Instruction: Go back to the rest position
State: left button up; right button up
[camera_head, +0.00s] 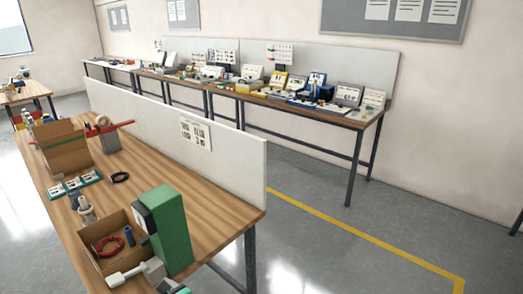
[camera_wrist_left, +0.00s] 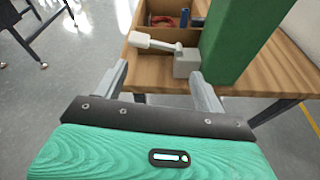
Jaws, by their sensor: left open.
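My left gripper (camera_wrist_left: 158,70) is open in the left wrist view, with nothing between its two grey fingers. Beyond the fingertips, a lever with a white end (camera_wrist_left: 153,42) and a grey block (camera_wrist_left: 187,63) stand at the wooden table's edge. The lever also shows in the head view (camera_head: 126,275). A small teal and grey part at the bottom edge of the head view may be my left gripper, mostly cut off. My right gripper is in neither view.
A tall green block (camera_head: 170,232) stands beside an open brown box (camera_head: 89,262) holding a red coil (camera_head: 108,245) and a blue cylinder (camera_head: 126,236). A low white partition (camera_head: 228,158) runs along the table's far side. The table (camera_head: 205,190) is bare right of the black ring (camera_head: 120,177).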

pick_arm(q)
notch_tip(320, 180, down, 13)
jog(key=w+d+m+t+h, duration=0.25)
jog(key=m+t, duration=0.35)
jog(key=m, duration=1)
jog(key=s+d+f+m+h, duration=0.2)
jog(key=s+f+m+h, duration=0.1)
jog(key=f+m, duration=0.3)
jog(key=s+d+f+m+g+h, duration=0.1)
jog(key=s+f+m+h, duration=0.15)
jog(key=f+m, duration=0.45)
jog(key=s+d+f+m+h, duration=0.2)
jog(key=f+m+h, duration=0.1)
jog(key=f, duration=0.6)
jog(key=s+a+f+m+g+h, duration=0.2)
jog(key=s+f+m+g, duration=0.6)
jog(key=s+f, duration=1.05)
jog(key=s+a+f+m+g+y, duration=0.1)
jog(key=s+a+f+m+g, duration=0.1)
jog(key=s, duration=0.8)
jog(key=s+a+f+m+g, duration=0.3)
jog(key=s+f+m, duration=0.1)
jog(key=s, duration=0.6)
jog(key=shift+m+y, duration=0.4)
jog(key=shift+m, duration=0.1)
jog(key=shift+c, duration=0.2)
